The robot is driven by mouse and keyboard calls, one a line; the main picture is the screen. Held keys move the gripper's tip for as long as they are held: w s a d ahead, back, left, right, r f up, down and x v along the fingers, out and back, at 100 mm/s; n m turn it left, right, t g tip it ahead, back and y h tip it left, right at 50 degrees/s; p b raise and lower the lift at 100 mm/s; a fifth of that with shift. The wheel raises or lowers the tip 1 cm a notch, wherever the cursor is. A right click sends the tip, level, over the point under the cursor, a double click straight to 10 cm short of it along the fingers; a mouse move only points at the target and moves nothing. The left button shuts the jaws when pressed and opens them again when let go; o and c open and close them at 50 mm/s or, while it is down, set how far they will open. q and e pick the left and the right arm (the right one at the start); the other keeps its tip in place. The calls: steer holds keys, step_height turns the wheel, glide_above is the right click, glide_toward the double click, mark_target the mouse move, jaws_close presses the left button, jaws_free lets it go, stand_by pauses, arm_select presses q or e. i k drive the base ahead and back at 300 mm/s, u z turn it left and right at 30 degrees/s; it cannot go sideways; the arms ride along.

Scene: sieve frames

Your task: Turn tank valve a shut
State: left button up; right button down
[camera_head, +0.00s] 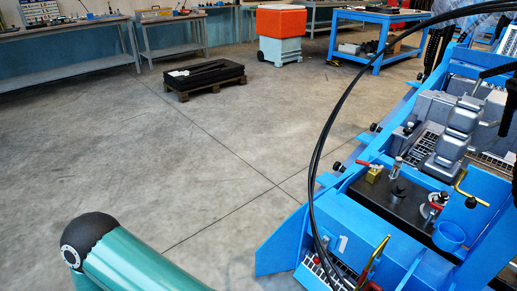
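A blue machine frame fills the right side of the view. On its dark tank top (405,207) sits a small brass valve (374,174) with a red lever pointing up and to the left. A second red-handled fitting (435,207) with silver parts stands further right on the same top. I see no label, so I cannot tell which of them is tank valve a. A teal link of my own arm shows at the bottom left, well apart from the tank. Neither of my grippers is in view.
Black hoses (314,165) arch over the machine's near side. A bent brass-coloured handle (467,190) and a blue cup (449,235) stand near the fittings. Open concrete floor (220,155) lies left. A dark pallet load (205,77), an orange-topped bin (281,22) and workbenches stand behind.

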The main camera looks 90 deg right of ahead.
mark_target(376, 167)
steer(key=u, duration=0.35)
steer(key=i, duration=1.45)
steer(key=z, duration=2.15)
steer(key=i, duration=0.2)
steer(key=z, duration=2.2)
steer(key=i, duration=1.05)
steer(key=u, duration=0.1)
